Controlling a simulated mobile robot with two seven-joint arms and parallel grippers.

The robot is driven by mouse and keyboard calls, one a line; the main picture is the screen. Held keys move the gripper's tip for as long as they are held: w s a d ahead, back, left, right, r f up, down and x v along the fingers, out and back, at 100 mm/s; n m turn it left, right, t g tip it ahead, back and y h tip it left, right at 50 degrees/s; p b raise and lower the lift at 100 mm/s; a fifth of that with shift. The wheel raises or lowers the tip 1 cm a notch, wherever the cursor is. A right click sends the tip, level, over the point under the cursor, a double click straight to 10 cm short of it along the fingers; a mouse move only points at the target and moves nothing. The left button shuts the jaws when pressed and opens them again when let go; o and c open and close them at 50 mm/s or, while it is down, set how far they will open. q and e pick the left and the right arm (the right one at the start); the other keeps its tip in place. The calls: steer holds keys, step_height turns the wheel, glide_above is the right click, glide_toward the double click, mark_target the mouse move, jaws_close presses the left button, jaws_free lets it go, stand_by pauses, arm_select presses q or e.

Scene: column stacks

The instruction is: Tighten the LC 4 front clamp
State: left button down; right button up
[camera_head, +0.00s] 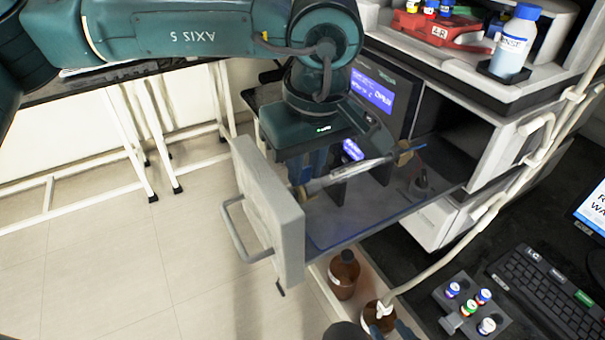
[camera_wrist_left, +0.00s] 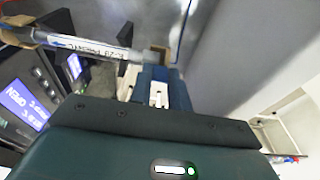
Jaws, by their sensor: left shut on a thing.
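A slim, labelled column (camera_head: 345,175) lies across the open drawer (camera_head: 375,215), with a brown end piece at each end. The front clamp (camera_head: 301,192) is at the column's end near the drawer front; it shows as a brown block at the fingertips in the left wrist view (camera_wrist_left: 158,50). My left gripper (camera_head: 318,165) points down over that end, its blue fingers shut on the front clamp; the contact is partly hidden. The far brown end piece (camera_head: 403,154) is free of the gripper. Dark and bluish shapes at the bottom edge may be my right gripper (camera_head: 372,334), mostly cut off.
The drawer front (camera_head: 268,205) with its handle sticks out left over open floor. Brown bottles (camera_head: 343,275) stand below. A hose (camera_head: 450,250) runs down at the right. A vial rack (camera_head: 470,308) and keyboard (camera_head: 550,295) lie on the dark bench.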

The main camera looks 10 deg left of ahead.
arm_select(q)
steer(key=shift+s+d+t+b, duration=0.1)
steer(key=shift+s+t+b, duration=0.05)
steer(key=shift+t+b, duration=0.15)
steer(key=c, duration=1.3)
jaws_free()
steer(key=shift+r, duration=0.1)
steer(key=v, duration=1.3)
steer(key=shift+d, duration=0.15)
